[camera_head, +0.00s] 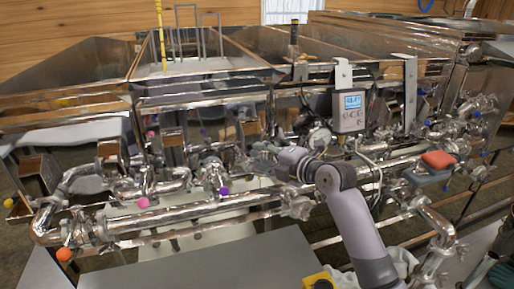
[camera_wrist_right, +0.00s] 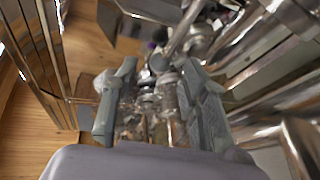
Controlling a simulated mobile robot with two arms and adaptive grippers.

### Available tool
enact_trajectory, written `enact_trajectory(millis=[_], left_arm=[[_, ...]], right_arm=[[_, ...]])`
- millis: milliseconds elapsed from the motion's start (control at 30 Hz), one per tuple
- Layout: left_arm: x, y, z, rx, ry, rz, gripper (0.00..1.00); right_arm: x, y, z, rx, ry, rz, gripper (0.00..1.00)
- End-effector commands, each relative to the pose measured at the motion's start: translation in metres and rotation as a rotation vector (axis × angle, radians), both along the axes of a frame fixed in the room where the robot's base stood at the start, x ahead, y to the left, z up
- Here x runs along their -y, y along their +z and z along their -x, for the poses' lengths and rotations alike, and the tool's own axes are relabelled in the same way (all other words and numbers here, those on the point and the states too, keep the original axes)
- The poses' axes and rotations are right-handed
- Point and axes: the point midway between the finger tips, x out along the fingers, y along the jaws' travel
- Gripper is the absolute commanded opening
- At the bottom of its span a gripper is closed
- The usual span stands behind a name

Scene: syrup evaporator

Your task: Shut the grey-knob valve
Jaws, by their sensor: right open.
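My right gripper (camera_head: 258,152) reaches in from the lower right, over the middle of the shiny pipework. In the right wrist view my right gripper (camera_wrist_right: 158,76) is open, its two grey fingers apart. Metal valve fittings (camera_wrist_right: 150,100) show between and beyond the fingers; I cannot tell whether they touch. I cannot make out a grey knob for certain in either view; it may be hidden by the gripper or blurred among the fittings. My left gripper is not in view.
Along the pipes sit an orange knob (camera_head: 64,254), a yellow knob (camera_head: 8,203), a pink knob (camera_head: 143,202) and a purple knob (camera_head: 223,191). A grey meter (camera_head: 350,111) hangs on the pan wall. A red sponge-like block (camera_head: 438,159) lies at right. Long steel pans (camera_head: 75,72) stand behind.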

Motion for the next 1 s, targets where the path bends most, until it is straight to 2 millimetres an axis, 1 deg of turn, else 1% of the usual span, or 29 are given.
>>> enact_trajectory(millis=[33, 200, 400, 600, 1000], left_arm=[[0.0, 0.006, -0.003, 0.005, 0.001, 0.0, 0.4], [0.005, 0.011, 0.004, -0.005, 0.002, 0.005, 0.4], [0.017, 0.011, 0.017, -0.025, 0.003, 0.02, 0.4], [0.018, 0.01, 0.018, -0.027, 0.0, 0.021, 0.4], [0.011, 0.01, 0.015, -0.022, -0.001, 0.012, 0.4]], right_arm=[[-0.005, 0.001, -0.006, -0.003, 0.0, -0.002, 0.41], [-0.015, -0.004, -0.018, -0.001, 0.0, -0.002, 0.41], [-0.019, -0.008, -0.022, 0.001, 0.0, 0.001, 0.41], [-0.019, -0.008, -0.022, 0.001, 0.0, 0.001, 0.41], [-0.019, -0.008, -0.022, 0.0, 0.0, 0.0, 0.15]])
